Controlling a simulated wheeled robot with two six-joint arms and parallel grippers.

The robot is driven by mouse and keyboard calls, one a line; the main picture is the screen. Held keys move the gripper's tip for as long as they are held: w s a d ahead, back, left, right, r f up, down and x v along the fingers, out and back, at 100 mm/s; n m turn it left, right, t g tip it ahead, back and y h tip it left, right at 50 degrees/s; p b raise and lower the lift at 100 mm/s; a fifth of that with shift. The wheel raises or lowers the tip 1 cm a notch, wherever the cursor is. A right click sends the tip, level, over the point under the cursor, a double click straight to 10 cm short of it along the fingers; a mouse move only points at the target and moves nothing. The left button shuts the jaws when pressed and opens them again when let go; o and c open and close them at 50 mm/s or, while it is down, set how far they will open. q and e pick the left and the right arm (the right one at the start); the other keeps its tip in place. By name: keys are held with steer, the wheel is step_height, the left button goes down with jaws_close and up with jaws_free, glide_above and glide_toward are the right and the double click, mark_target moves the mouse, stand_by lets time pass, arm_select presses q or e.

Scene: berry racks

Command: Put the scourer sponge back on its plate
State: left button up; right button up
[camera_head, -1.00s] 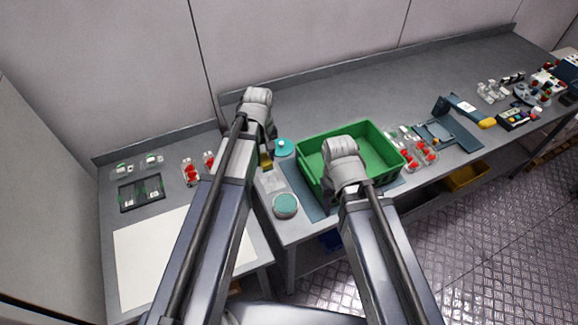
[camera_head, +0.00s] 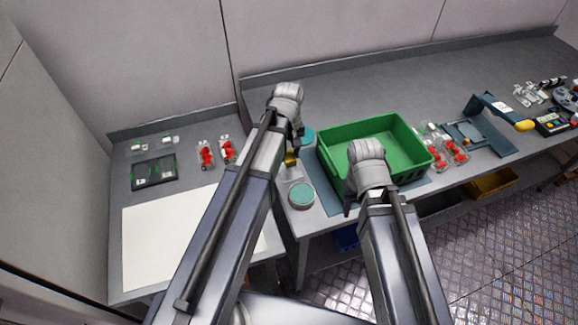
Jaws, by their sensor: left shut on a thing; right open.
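A small yellow block that looks like the scourer sponge (camera_head: 290,160) is at the tip of my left gripper (camera_head: 291,150), which is shut on it. The gripper and arm hide part of it. A pale, flat plate (camera_head: 292,175) lies on the bench just below the sponge in the picture; I cannot tell whether they touch. My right gripper (camera_head: 362,196) is open and empty, in front of the green crate.
A round teal-topped container (camera_head: 301,195) stands close in front of the plate, and another teal round thing (camera_head: 307,138) is behind. The green crate (camera_head: 345,129) stands to the right. Clear punnets with red berries (camera_head: 205,155) stand on the left table.

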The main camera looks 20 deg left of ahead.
mark_target(289, 156)
arm_select(q)
steer(key=shift+f+b, duration=1.75)
steer(key=shift+f, duration=0.1)
steer(key=shift+f, duration=0.2)
steer(key=o, duration=1.2)
steer(key=shift+r, duration=0.25)
